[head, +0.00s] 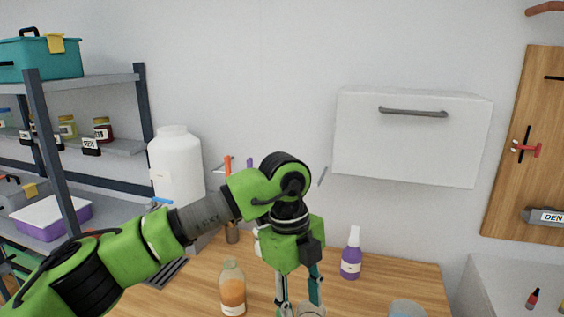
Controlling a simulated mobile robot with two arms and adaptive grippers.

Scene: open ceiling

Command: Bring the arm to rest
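My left arm (130,255) is green and black and reaches in from the left over a wooden counter. Its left gripper (299,300) points down near the bottom edge of the view. Its two fingers are spread apart, and I see nothing clearly clamped between them. The rim of a clear glass container (312,311) shows close to the right finger. The picture edge cuts it off, and I cannot tell whether they touch. My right gripper is not in view.
An orange-filled bottle (233,290) and a purple spray bottle (351,256) flank the gripper on the counter (390,282). Another glass container (407,308) is at lower right. A white jug (175,165) stands behind the arm. A shelf rack (50,150) is left; a closed wall cabinet (405,150) hangs above.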

